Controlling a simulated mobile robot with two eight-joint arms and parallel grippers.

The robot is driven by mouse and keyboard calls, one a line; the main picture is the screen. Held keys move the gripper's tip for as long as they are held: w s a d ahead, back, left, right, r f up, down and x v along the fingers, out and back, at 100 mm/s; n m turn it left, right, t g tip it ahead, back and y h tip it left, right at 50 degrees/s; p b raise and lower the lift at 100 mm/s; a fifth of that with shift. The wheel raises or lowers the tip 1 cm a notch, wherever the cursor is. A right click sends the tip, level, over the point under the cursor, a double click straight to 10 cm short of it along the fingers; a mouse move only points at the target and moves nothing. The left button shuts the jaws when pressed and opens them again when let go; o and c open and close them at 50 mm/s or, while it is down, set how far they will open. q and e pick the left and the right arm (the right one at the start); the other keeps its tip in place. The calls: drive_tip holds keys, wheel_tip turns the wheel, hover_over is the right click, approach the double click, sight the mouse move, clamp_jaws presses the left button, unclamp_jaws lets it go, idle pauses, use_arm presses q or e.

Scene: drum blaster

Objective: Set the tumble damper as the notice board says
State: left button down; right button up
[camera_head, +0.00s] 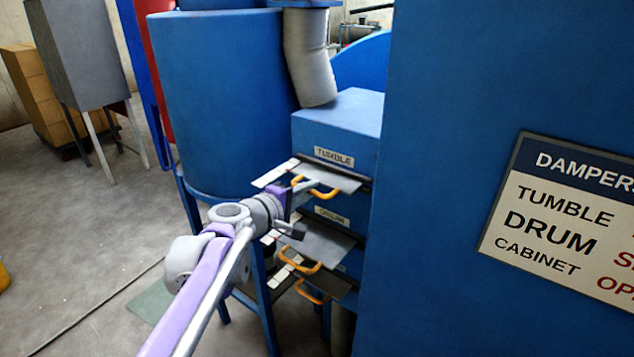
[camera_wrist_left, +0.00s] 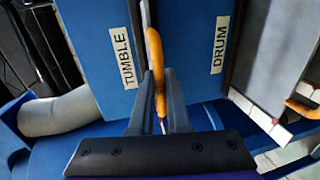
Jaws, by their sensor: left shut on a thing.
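The tumble damper (camera_head: 338,178) is a flat grey slide plate with an orange handle, under a TUMBLE label (camera_head: 334,157); the plate sticks out of the blue duct box. My left gripper (camera_head: 297,187) is shut on the damper's orange handle, which shows between the fingers in the left wrist view (camera_wrist_left: 155,62). The notice board (camera_head: 565,222) at the right reads DAMPERS, TUMBLE, DRUM and CABINET. Its right side is cut off: the setting for TUMBLE is not readable, DRUM starts with a red S, CABINET with a red OP. My right gripper is not in view.
Below are the drum damper (camera_head: 322,241), also pulled out, and a third damper with an orange handle (camera_head: 312,293). A blue drum (camera_head: 225,100) stands left, a grey pipe (camera_head: 308,65) above. A large blue panel (camera_head: 440,120) closes off the right. Floor is free at left.

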use_arm(q)
drive_tip(key=shift+s+a, duration=0.4)
drive_tip(key=shift+s, duration=0.2)
drive_tip(key=c, duration=0.9)
unclamp_jaws()
drive_tip(key=v, duration=1)
drive_tip(key=shift+s+a+r+p, duration=0.1)
drive_tip(key=shift+s+a+p, duration=0.15)
drive_tip(key=shift+p, duration=0.1)
drive_tip(key=s+f+m+g+y+p, duration=0.45)
drive_tip(key=s+f+m, duration=0.25)
drive_tip(key=s+f, duration=0.7)
drive_tip(key=s+a+f+m+g+y+p, duration=0.1)
drive_tip(key=s+a, duration=0.2)
drive_tip(key=s, duration=0.1)
drive_tip(key=s+a+f+m+g+y+p, duration=0.1)
drive_tip(key=s+a+f+y, duration=0.1)
drive_tip(key=s+a, duration=0.1)
drive_tip(key=s+a+f+m+g+y+p, duration=0.1)
drive_tip(key=s+a+f, duration=0.1)
drive_tip(key=s, duration=0.3)
drive_tip(key=shift+a+f+m+y, duration=0.2)
drive_tip(key=shift+a+m+y, duration=0.2)
drive_tip(key=shift+a, duration=0.1)
